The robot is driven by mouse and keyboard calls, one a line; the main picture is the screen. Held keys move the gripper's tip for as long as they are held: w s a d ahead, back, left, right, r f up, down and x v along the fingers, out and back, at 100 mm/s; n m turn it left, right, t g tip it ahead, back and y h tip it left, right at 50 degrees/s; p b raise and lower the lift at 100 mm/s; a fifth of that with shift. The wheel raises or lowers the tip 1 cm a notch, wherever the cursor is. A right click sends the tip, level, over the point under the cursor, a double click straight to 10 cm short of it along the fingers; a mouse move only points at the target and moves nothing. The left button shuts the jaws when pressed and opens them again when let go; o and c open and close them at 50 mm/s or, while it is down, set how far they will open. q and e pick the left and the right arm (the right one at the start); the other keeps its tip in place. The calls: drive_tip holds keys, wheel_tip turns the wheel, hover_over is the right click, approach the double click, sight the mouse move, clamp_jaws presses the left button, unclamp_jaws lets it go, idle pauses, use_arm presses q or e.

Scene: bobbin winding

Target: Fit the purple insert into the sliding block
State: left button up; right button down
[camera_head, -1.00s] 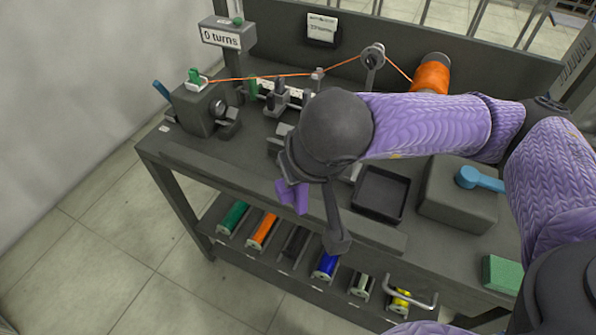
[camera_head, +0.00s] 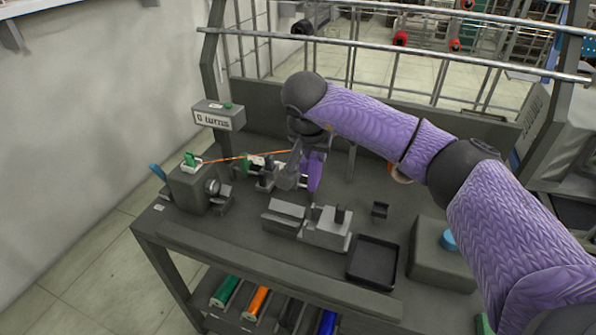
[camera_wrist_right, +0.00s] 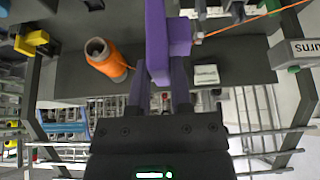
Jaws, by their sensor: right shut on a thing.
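The purple insert (camera_head: 314,171) is held in my right gripper (camera_head: 304,152), above the back part of the bench. In the right wrist view the insert (camera_wrist_right: 156,42) sticks out beyond the fingertips of the shut gripper (camera_wrist_right: 160,76). A small grey block assembly (camera_head: 267,176) on the winder's rail, which looks like the sliding block, is just left of the gripper. The gripper partly hides that area, and I cannot tell whether the insert touches it. My left gripper is not in view.
A grey fixture (camera_head: 325,229), a black tray (camera_head: 373,262) and a grey box (camera_head: 441,258) stand in front. An orange spool (camera_wrist_right: 107,60) shows in the wrist view.

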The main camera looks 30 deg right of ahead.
sight(316, 187)
drive_tip(key=shift+m, duration=0.3)
drive_tip(key=f+b, duration=0.1)
drive_tip(key=f, duration=0.1)
drive_tip(key=f+b, duration=0.2)
drive_tip(key=f, duration=0.1)
drive_tip(key=shift+w+d+f, duration=0.15)
drive_tip(key=shift+d+f, duration=0.2)
drive_tip(key=shift+d, duration=0.05)
drive_tip(key=shift+f+b, duration=0.8)
drive_tip(key=shift+f, duration=0.35)
drive_tip(key=shift+r, duration=0.1)
drive_tip(key=shift+f, duration=0.25)
drive_tip(key=shift+f+b, duration=0.35)
drive_tip(key=shift+f, duration=0.2)
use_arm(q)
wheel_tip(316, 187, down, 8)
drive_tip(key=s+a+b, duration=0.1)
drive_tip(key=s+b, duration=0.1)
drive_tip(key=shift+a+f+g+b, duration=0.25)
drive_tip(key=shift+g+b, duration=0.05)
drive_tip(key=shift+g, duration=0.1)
use_arm(e)
drive_tip(key=shift+f, duration=2.3)
